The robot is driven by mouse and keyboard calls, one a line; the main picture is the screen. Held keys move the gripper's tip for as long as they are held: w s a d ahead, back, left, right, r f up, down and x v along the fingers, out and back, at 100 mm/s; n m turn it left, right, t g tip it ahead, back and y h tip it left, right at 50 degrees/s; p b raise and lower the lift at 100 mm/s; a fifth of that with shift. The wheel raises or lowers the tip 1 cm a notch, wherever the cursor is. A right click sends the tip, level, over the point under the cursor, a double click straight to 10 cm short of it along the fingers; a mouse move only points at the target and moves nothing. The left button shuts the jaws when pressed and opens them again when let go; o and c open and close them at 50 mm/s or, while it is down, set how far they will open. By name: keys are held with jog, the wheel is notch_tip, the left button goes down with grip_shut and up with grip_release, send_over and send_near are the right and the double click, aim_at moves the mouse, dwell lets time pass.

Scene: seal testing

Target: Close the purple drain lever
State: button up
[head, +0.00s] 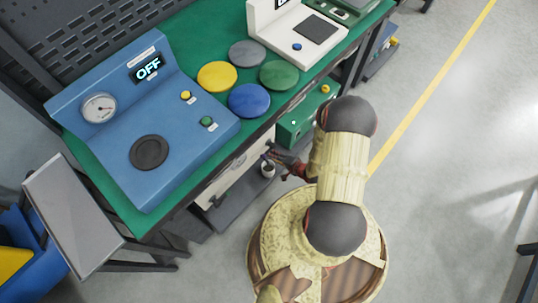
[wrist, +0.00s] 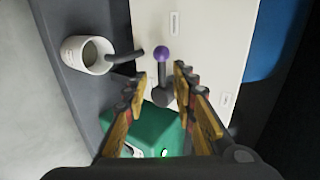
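The purple drain lever (wrist: 162,53) shows in the wrist view as a purple ball on a dark handle, against a white panel. My gripper (wrist: 160,73) is open, its two fingers apart on either side of the lever's dark stem. The ball appears just past the fingertips. I cannot tell whether either finger touches the lever. In the head view my gripper (head: 284,163) is low beside the bench front, near the white panel. The lever is too small there to make out clearly.
A dark spout (wrist: 124,57) points at a white cup (wrist: 86,54) left of the lever. A green box (wrist: 155,130) is below the fingers in the wrist view. The blue tester (head: 140,125), reading OFF, and several coloured discs stand on the green bench. Floor to the right is clear.

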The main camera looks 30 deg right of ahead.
jog(key=v, duration=0.5)
jog(key=shift+s, duration=0.1)
dwell(0.5)
